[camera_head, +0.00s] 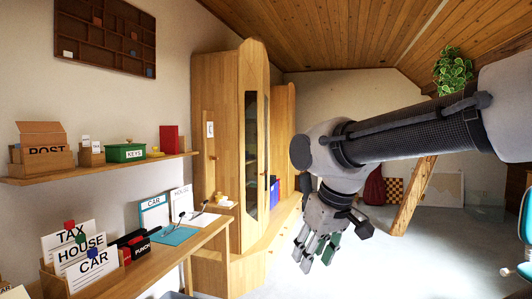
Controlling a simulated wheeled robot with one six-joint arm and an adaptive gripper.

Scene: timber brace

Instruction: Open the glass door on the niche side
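The tall wooden cabinet (225,75) stands left of centre against the wall. A narrow, tall glass door (251,155) in a wooden frame is on its angled front and looks shut. To its right is an open niche with blue binders (274,190). The handle of the glass door is too small to make out. My gripper (316,264) hangs in front and to the right of the cabinet, pointing down. Its fingers look apart with nothing between them. It is clear of the door in the picture.
A wooden ledge (262,240) runs along the cabinet's front. A desk (150,262) with card files and papers stands at left, under a wall shelf (100,167). A slanted timber brace (412,198) rises behind my arm. A teal chair (526,235) is at far right. Open floor lies between.

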